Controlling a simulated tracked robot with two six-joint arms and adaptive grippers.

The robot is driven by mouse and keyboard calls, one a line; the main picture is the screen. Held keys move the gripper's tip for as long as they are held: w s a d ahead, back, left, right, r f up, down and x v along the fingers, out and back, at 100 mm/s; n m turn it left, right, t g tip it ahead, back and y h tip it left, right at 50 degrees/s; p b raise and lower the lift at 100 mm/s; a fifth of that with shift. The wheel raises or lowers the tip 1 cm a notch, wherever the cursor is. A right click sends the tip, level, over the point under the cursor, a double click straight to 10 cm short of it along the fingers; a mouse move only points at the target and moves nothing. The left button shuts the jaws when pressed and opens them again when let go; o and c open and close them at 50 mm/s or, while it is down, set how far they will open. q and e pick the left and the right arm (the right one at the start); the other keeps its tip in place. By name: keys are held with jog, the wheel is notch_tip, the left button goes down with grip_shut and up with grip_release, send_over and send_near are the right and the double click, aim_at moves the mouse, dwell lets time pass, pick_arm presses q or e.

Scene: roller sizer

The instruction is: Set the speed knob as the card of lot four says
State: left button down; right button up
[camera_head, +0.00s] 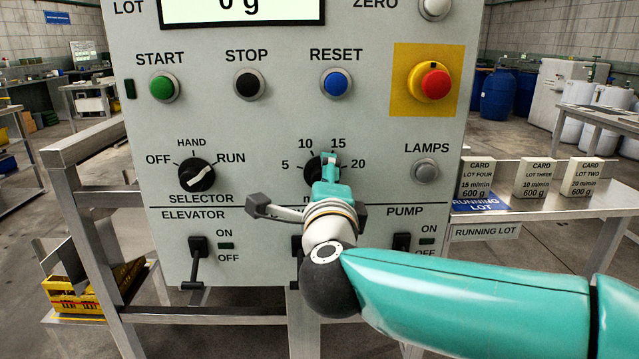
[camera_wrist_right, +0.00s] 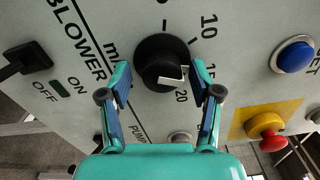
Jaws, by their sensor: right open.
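The black speed knob (camera_head: 312,170) sits on the grey panel with marks 5, 10, 15 and 20. In the right wrist view the knob (camera_wrist_right: 155,55) shows whole, its white mark on the side of 15 and 20; the exact setting is hard to tell. My right gripper (camera_wrist_right: 165,85) is open, one finger on each side of the knob, not closed on it. In the head view my right gripper (camera_head: 328,166) hides most of the knob. The lot four card (camera_head: 476,180) reads 15 m/min, 600 g. My left gripper is not in view.
The selector (camera_head: 197,176) is left of the knob. Buttons, including the blue reset button (camera_head: 336,83), are above, and a red stop (camera_head: 435,84) is upper right. The elevator switch (camera_head: 198,246) is below left. Lot three (camera_head: 536,180) and lot two (camera_head: 583,179) cards stand on the shelf.

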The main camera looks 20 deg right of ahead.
jog(key=v, duration=1.2)
